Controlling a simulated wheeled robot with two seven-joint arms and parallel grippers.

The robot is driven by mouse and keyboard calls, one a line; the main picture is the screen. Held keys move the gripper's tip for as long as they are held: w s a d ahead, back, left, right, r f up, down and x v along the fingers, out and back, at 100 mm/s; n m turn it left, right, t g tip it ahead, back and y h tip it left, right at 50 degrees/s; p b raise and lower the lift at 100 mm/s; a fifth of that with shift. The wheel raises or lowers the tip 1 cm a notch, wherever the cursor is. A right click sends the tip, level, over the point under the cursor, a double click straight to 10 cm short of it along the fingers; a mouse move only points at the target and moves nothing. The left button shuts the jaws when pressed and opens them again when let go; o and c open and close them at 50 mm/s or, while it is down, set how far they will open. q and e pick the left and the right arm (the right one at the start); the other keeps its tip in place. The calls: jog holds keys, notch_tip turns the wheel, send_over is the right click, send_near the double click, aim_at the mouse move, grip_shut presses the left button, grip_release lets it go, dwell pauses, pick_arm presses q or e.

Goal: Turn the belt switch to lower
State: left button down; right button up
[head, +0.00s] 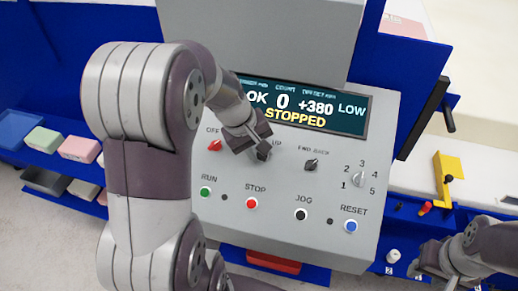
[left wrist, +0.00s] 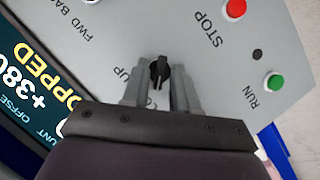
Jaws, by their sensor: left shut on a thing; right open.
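The grey control panel (head: 330,215) fills the middle of the head view. My left gripper (head: 258,150) is at a dark rotary switch by the label UP, and its fingers partly hide that switch. In the left wrist view the black switch knob (left wrist: 160,70) sits between the fingertips of my left gripper (left wrist: 158,82), which is shut on it. The letters UP show beside the knob; its other label is mostly hidden by a finger. My right gripper (head: 432,262) is open and empty at the lower right, apart from the panel.
The display (head: 300,104) reads OK, 0, +380, LOW and STOPPED. Near the held knob are a red switch (head: 214,145), a FWD BACK switch (head: 311,164) and a numbered dial (head: 358,179). RUN (head: 205,191), STOP (head: 251,203), JOG (head: 301,214) and RESET (head: 351,226) buttons line the lower panel.

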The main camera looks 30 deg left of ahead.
pick_arm(q)
jog(key=c, duration=1.2)
grip_release()
jog(key=p+v, duration=0.4)
jog(key=v, duration=0.9)
jog(key=shift+f, duration=0.1)
